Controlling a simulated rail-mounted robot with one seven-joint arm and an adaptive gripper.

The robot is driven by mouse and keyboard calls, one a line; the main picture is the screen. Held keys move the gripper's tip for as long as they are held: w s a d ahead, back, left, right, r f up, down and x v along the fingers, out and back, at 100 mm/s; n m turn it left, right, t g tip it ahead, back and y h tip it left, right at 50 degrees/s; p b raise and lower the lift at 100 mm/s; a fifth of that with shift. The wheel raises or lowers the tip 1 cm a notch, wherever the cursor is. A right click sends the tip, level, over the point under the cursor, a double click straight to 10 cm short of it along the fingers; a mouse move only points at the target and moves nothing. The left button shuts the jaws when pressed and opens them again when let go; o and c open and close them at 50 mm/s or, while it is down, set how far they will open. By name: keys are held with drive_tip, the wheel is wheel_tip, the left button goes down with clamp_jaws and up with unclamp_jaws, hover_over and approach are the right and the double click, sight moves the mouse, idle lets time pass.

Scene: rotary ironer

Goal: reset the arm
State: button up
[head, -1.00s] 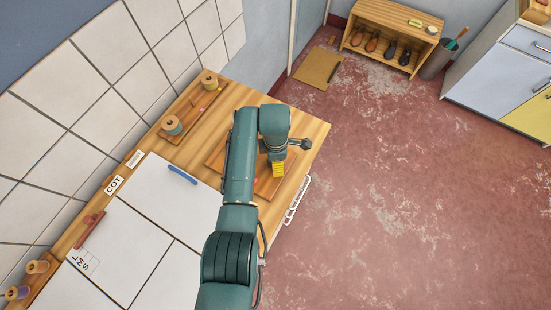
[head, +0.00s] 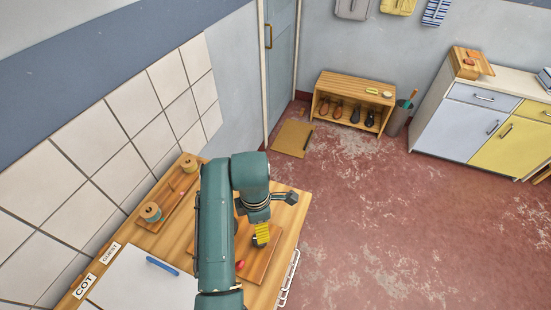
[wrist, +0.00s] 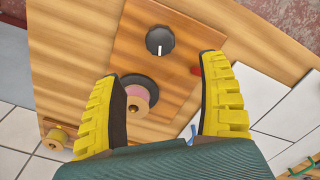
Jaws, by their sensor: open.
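My gripper (head: 261,234) is over the wooden panel (head: 258,268) at the table's far end. In the wrist view my gripper (wrist: 164,68) has its two yellow ribbed fingers wide apart with nothing held. Between and beyond them lies the panel, with a black round knob (wrist: 160,40) bearing a white mark. A pink and wooden round piece (wrist: 138,98) sits by a dark disc near the left finger. A red piece (wrist: 195,70) shows beside the right finger, partly hidden. My arm covers part of the panel in the head view.
Spools (head: 150,212) stand on a narrow wooden tray along the tiled wall. A blue strip (head: 162,266) lies on the white surface. A white rail (head: 290,277) runs along the table's right edge. Open red floor lies right, before a shoe rack (head: 352,103) and cabinets (head: 471,126).

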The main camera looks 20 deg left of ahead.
drive_tip(key=w+d+r+m+t+p, duration=0.1)
drive_tip(key=w+d+r+m+t, duration=0.15)
drive_tip(key=d, duration=0.45)
drive_tip(key=w+d+r+m+t+p, duration=0.1)
drive_tip(key=w+d+r+m+t, duration=0.15)
drive_tip(key=d, duration=0.35)
drive_tip(key=d+r+m+t, duration=0.4)
drive_tip(key=r, duration=0.5)
drive_tip(key=s+d+r+m+t, duration=0.1)
drive_tip(key=s+r+m+t, duration=0.3)
drive_tip(key=r, duration=0.6)
drive_tip(key=s+d+r+m+t, duration=0.1)
drive_tip(key=s+r+m+t, duration=0.3)
drive_tip(key=r, duration=0.5)
drive_tip(key=s+d+r+m+t, duration=0.1)
drive_tip(key=s+r+m+t, duration=0.3)
drive_tip(key=r+m, duration=0.4)
wheel_tip(320, 180, up, 3)
drive_tip(key=shift+s+d+f+t, duration=0.2)
drive_tip(key=shift+s+d+t, duration=0.1)
drive_tip(key=shift+t, duration=0.3)
drive_tip(key=shift+w, duration=0.1)
